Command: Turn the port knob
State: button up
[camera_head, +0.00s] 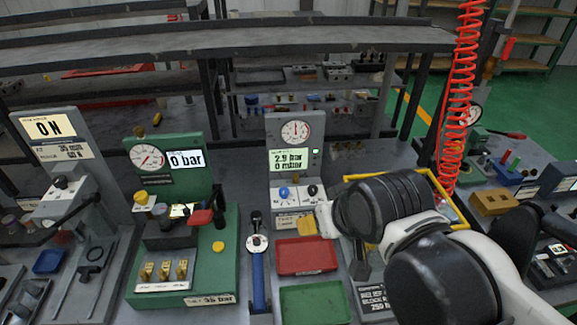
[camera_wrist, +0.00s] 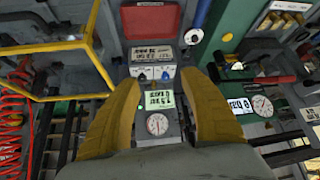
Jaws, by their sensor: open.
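A grey gauge unit (camera_head: 295,150) stands in the middle of the bench with a round dial and a lit display. Its lower panel carries a blue knob (camera_head: 283,192) and a dark knob (camera_head: 312,190). The labels are too small to tell which is the port knob. In the wrist view the unit appears upside down, with the blue knob (camera_wrist: 166,75) and the other knob (camera_wrist: 141,75) between the fingertips. My gripper (camera_wrist: 160,80) has its yellow fingers spread apart and empty, over the panel. In the head view one fingertip of my gripper (camera_head: 307,226) shows just below the knobs.
A red tray (camera_head: 306,256) and a green tray (camera_head: 315,303) lie in front of the unit. A green valve block (camera_head: 190,250) with levers stands to the left, a blue-handled tool (camera_head: 258,270) beside it. A yellow frame (camera_head: 445,195) rises to the right, near my arm.

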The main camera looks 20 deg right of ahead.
jog(key=m+g+p, duration=0.3)
jog(key=m+g, duration=0.4)
jog(key=m, duration=0.2)
send_over(284, 190)
notch_tip(284, 190, down, 6)
notch_tip(284, 190, down, 11)
jog(key=b, duration=0.4)
jog(key=shift+r, duration=0.1)
